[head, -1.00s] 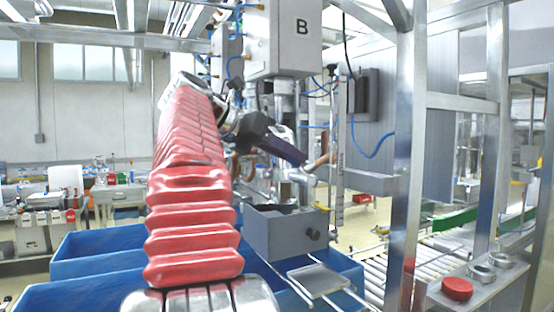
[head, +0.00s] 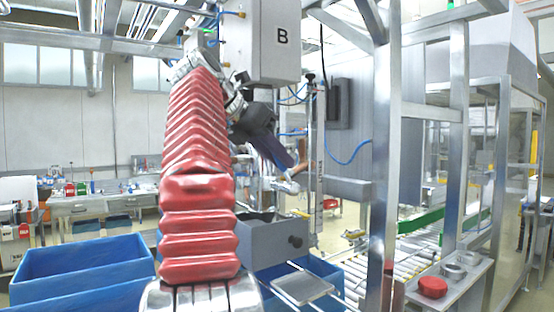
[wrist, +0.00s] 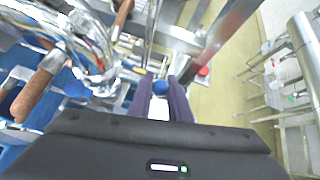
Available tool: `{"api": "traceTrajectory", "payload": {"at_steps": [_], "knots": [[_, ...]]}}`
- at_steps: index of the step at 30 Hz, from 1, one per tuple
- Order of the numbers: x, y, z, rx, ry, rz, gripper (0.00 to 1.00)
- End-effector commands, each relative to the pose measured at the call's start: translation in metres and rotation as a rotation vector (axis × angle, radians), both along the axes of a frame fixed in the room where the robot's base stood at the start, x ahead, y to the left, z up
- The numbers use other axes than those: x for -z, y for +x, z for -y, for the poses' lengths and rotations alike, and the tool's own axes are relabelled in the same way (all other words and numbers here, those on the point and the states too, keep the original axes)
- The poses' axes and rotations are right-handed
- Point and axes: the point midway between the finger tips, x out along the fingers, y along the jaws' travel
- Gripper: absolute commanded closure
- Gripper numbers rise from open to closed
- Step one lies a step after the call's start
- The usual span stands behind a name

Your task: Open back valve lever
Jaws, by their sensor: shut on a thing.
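My gripper (wrist: 162,98) has two purple fingers, close together around a small blue round knob (wrist: 160,87) at their tips. I cannot tell whether this knob belongs to the back valve lever. In the head view my gripper (head: 286,178) points down and right beside the metal pipework under the box marked B (head: 276,40); what lies between its tips is too small to make out. A brown-handled lever (wrist: 40,88) shows left of the fingers in the wrist view, and another brown handle (wrist: 122,14) shows at the top. Both are apart from the fingers.
A grey box with a black knob (head: 270,242) is below the gripper. Blue bins (head: 80,265) stand at the lower left. A steel post (head: 383,170), a roller conveyor (head: 400,262) and a shelf with a red cap (head: 432,287) are on the right.

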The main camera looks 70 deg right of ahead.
Motion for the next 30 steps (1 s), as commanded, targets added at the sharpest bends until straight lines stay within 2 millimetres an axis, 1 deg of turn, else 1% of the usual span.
{"api": "traceTrajectory", "payload": {"at_steps": [1,9,10,17,30], "knots": [[0.0054,0.0011,0.0012,0.004,0.016,-0.003,1.0],[0.006,0.0024,0.0012,0.002,0.016,-0.004,1.0],[0.006,0.0023,0.001,0.002,0.016,-0.004,0.81],[0.0034,0.0025,0.0002,-0.002,0.009,-0.002,0.65],[-0.0017,0.0052,-0.0034,-0.003,0.004,-0.001,0.64]]}}
